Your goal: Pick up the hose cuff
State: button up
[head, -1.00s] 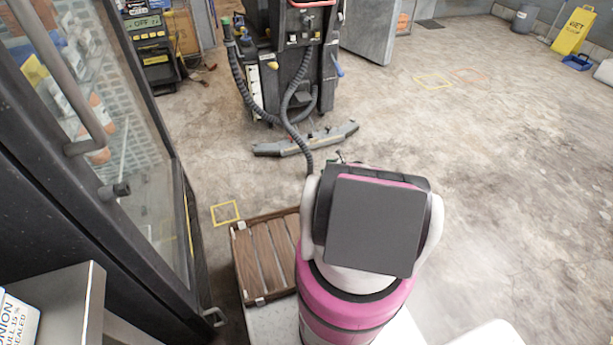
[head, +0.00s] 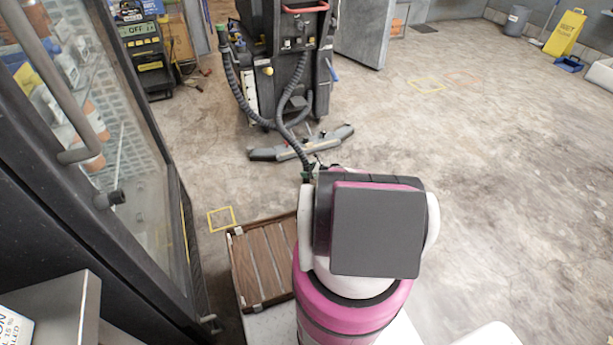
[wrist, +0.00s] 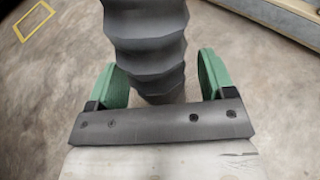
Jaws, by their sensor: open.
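A dark grey ribbed hose piece (wrist: 145,40), which looks like the hose cuff, fills the upper middle of the wrist view. My gripper (wrist: 160,72) is open, with one green finger on each side of the ribbed piece. In the head view the dark hose (head: 293,141) hangs from the floor machine and ends beside my gripper (head: 308,172). My own arm hides most of the gripper and the hose end there.
The floor machine (head: 285,60) stands ahead, with its curved squeegee bar (head: 270,153) low on the floor. A wooden slatted crate (head: 262,262) is at the lower left, beside a glass door (head: 130,150). Open floor (head: 500,180) lies to the right.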

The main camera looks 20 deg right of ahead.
jog(key=c, duration=1)
